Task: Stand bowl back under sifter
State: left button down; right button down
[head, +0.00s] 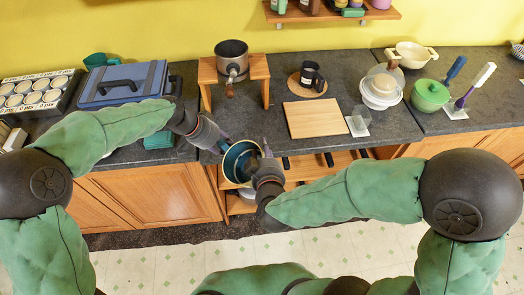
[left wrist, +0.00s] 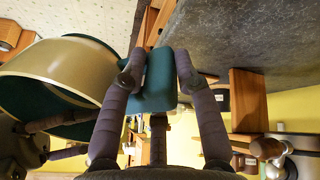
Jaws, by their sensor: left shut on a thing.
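A bowl (head: 231,169) with a dark teal inside is held tilted in front of the counter's edge. In the left wrist view its pale gold outer wall (left wrist: 75,72) shows. My left gripper (head: 222,146) is shut on the bowl's teal lug (left wrist: 155,80), with a finger on each side. My right gripper (head: 262,160) is at the bowl's right side; whether its fingers close on the wall is unclear. A dark sifter-like pot (head: 231,50) with a handle sits on top of a wooden stand (head: 259,69). The space under the stand looks empty.
A blue toolbox (head: 122,83) stands left of the stand. A dark mug (head: 310,73) on a round mat, a cutting board (head: 316,118) and stacked white bowls (head: 380,92) are to its right. An open wooden shelf (head: 310,166) is below the counter.

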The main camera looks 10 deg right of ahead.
pick_arm(q)
jog(key=c, duration=0.8)
grip_release()
jog(key=shift+s+d, duration=0.1)
jog(key=shift+d, duration=0.1)
jog(key=shift+c, duration=0.2)
jog(key=shift+a, duration=0.1)
